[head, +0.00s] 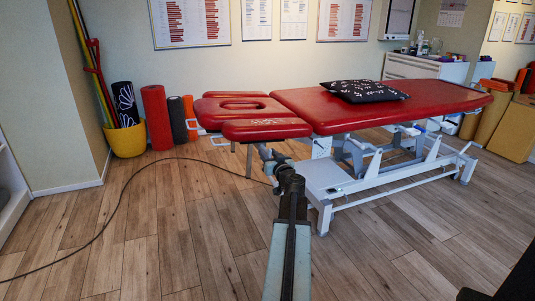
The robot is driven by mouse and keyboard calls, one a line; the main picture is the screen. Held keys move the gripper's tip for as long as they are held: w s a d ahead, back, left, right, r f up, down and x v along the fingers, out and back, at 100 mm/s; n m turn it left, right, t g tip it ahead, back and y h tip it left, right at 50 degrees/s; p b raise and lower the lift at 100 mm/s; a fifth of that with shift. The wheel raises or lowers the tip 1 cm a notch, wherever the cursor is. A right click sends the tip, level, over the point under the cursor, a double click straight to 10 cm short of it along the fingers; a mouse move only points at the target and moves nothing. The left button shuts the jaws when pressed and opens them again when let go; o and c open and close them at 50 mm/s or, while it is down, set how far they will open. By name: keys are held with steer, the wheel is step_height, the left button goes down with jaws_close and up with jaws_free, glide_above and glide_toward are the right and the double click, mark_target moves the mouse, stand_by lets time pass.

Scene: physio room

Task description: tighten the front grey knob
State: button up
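A red treatment table (420,99) on a pale metal frame stands in the middle right. Its head section has a face opening, and a separate red armrest pad (266,129) sits at the near side. My arm reaches forward from the bottom of the head view toward the space just below this pad. My gripper (265,152) is at the arm's far end, close under the pad's front edge. It is small and dark here, so I cannot tell whether its fingers are open or shut. I cannot make out a grey knob; it may be hidden behind my gripper.
A dark cable (122,199) curves across the wooden floor at the left. A yellow bucket (127,141) and rolled mats (157,117) stand by the back wall. A black patterned pillow (362,91) lies on the table. The floor at the front left is otherwise clear.

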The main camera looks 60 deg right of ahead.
steer(key=shift+x, duration=0.85)
jaws_close()
steer(key=shift+s, duration=0.1)
steer(key=shift+m, duration=0.3)
steer(key=m, duration=0.3)
steer(key=shift+m, duration=0.4)
steer(key=m, duration=0.4)
steer(key=shift+m, duration=0.3)
steer(key=m, duration=0.4)
steer(key=shift+m, duration=2.4)
